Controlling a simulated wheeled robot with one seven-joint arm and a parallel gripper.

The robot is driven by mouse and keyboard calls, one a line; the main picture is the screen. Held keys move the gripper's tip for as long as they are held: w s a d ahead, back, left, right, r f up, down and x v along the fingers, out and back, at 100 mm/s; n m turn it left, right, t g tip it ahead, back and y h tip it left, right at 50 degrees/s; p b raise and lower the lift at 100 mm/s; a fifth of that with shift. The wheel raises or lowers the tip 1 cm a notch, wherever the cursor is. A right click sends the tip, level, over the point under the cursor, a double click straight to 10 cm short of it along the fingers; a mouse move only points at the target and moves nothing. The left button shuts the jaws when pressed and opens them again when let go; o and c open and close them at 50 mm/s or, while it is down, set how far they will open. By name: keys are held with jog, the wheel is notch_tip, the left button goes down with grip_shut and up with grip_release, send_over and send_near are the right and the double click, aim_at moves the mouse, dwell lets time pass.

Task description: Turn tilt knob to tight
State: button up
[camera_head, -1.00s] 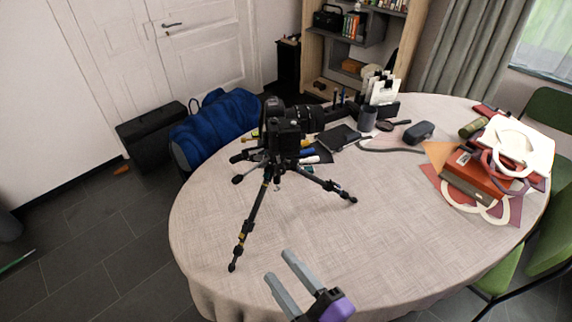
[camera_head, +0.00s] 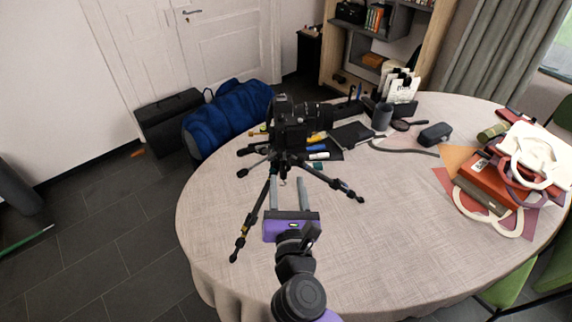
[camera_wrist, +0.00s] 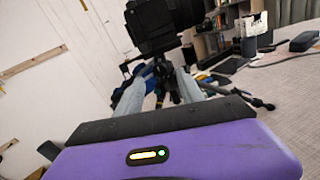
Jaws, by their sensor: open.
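A black camera (camera_head: 291,127) sits on a small black tripod (camera_head: 338,184) that stands on the round table. The camera also fills the upper middle of the wrist view (camera_wrist: 165,25). Dark handles or knobs (camera_head: 248,152) stick out to the left below the camera; I cannot tell which one is the tilt knob. My gripper (camera_head: 288,182) is open and empty, its two grey fingers reaching toward the tripod's head from the near side. In the wrist view the fingers (camera_wrist: 158,88) lie either side of the tripod's centre, below the camera. I cannot tell whether they touch it.
The round table (camera_head: 400,230) is clear at the front right. Behind the tripod are a black notebook (camera_head: 351,136), a dark cup (camera_head: 382,117) and a dark case (camera_head: 435,134). Bags and books (camera_head: 505,175) lie at the right. A blue bag (camera_head: 228,117) is beyond the table.

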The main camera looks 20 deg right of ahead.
aim_at(286, 169)
jog(key=x, duration=0.6)
jog(key=shift+w+d+p, duration=0.1)
jog(key=shift+w+p, duration=0.15)
jog(key=shift+p, duration=0.1)
grip_shut()
